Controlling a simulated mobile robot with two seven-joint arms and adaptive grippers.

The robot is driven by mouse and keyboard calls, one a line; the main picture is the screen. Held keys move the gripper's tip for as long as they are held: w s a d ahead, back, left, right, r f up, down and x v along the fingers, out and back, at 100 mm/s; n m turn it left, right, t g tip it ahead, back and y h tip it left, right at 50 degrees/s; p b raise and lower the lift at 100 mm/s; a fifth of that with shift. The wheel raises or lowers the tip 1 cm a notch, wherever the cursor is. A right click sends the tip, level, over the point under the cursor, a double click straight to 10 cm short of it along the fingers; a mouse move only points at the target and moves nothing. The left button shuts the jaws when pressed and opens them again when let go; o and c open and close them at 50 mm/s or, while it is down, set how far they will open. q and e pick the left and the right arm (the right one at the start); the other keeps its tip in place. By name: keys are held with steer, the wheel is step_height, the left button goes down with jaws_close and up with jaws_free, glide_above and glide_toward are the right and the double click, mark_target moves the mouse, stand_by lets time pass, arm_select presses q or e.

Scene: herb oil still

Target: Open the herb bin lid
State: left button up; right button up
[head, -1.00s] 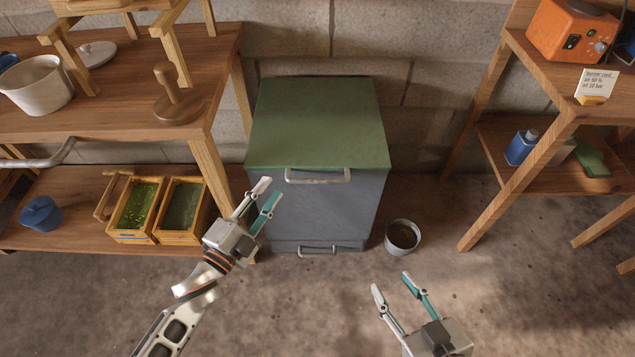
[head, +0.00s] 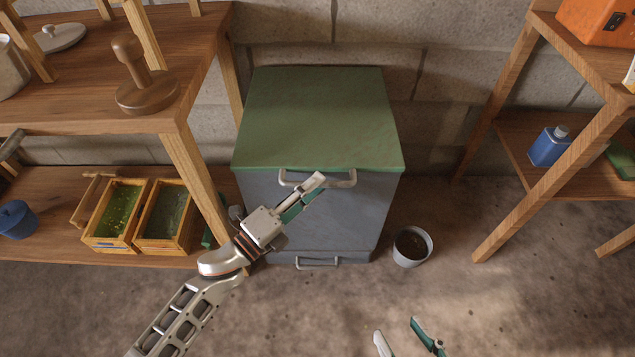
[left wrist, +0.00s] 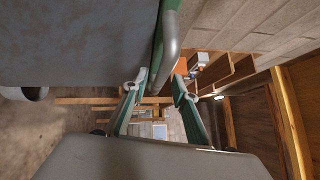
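The herb bin (head: 350,215) is a grey box against the block wall in the head view. Its green lid (head: 318,118) lies flat and closed on top. A metal bar handle (head: 345,180) runs along the lid's front edge. My left gripper (head: 318,188) is at the handle's middle, in front of the bin. In the left wrist view its fingers (left wrist: 157,90) stand apart, with the handle bar (left wrist: 168,45) reaching down between the tips; I cannot tell whether they touch it. My right gripper (head: 396,327) is open and empty over the floor at the bottom edge.
A wooden shelf (head: 70,105) with two herb-filled wooden boxes (head: 165,215) stands close on the left. A small pot (head: 412,247) stands on the floor right of the bin. A wooden rack (head: 505,95) with a blue bottle (head: 549,147) is further right. A lower handle (head: 317,264) is near the bin's base.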

arm_select(q)
steer(key=shift+x, duration=0.85)
jaws_close()
